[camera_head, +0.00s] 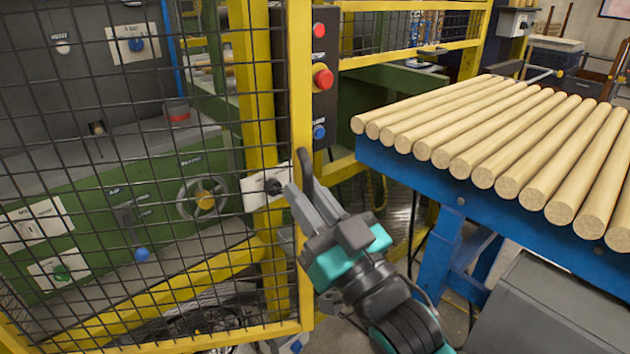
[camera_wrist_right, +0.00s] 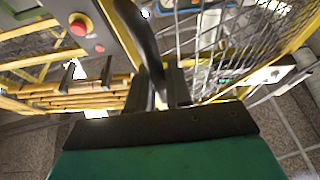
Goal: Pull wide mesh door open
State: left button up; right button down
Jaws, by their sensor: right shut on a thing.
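The wide mesh door (camera_head: 299,100) fills the left of the head view, with black wire mesh in a yellow frame. Its black handle (camera_head: 307,172) is on the door's right upright. The handle also shows in the wrist view (camera_wrist_right: 140,38) as a dark curved bar running into the jaws. My right gripper (camera_head: 297,192) reaches in from the lower right and is shut on the handle; it also shows in the wrist view (camera_wrist_right: 160,90). I cannot tell whether the door stands slightly ajar. My left gripper is out of view.
A blue-framed table (camera_head: 400,180) bearing several wooden rods (camera_head: 490,135) stands close to the right of my right arm. A black control panel (camera_head: 325,95) with red and blue buttons is just behind the door edge. A green machine (camera_head: 100,220) stands behind the mesh.

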jog(key=shift+s+f, duration=0.2)
jog(key=shift+s, duration=1.25)
jog(key=c, duration=1.1)
grip_release()
jog(key=shift+r, duration=0.15)
jog(key=b+v, duration=0.2)
jog(key=v, duration=1.1)
jog(key=shift+d+r, duration=0.1)
